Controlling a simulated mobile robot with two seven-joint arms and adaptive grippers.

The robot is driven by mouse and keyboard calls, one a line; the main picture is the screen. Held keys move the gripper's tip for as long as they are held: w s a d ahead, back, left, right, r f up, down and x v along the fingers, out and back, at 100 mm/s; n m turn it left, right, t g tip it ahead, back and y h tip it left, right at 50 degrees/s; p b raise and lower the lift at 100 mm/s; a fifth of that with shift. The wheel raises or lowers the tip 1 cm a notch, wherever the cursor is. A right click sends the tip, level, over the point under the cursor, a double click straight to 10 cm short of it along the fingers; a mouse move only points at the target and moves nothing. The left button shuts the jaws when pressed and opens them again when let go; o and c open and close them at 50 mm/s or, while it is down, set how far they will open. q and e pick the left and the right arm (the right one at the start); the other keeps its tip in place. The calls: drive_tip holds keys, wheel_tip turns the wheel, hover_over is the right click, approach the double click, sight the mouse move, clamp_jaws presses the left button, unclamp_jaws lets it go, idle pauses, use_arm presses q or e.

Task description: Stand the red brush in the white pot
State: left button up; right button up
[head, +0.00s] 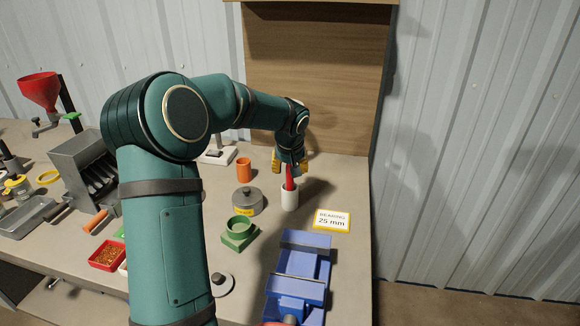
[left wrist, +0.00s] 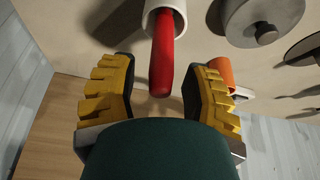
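The red brush (head: 289,180) stands in the white pot (head: 290,199) on the bench, its red handle sticking up out of the mouth. In the left wrist view the red handle (left wrist: 163,60) comes out of the white pot's rim (left wrist: 181,8), and the pot's lower part is cut off. My left gripper (head: 290,164) is above the pot, around the upper end of the handle. Its yellow fingers are spread, with a gap on each side of the handle in the left wrist view. The brush's lower end is hidden inside the pot. My right gripper is not in view.
An orange cup (head: 244,169) and a grey lidded tin (head: 248,200) stand left of the pot. A "BEARING 25 mm" sign (head: 332,220) lies to its right. A green block (head: 239,232) and a blue vise (head: 302,262) are nearer. A wooden panel (head: 315,80) rises behind.

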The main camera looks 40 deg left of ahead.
use_arm(q)
drive_tip(key=shift+r, duration=0.1)
drive_tip(key=v, duration=1.1)
drive_tip(key=shift+s+r, duration=0.15)
drive_tip(key=shift+r, duration=0.2)
drive_tip(key=shift+d, duration=0.1)
idle(0.3)
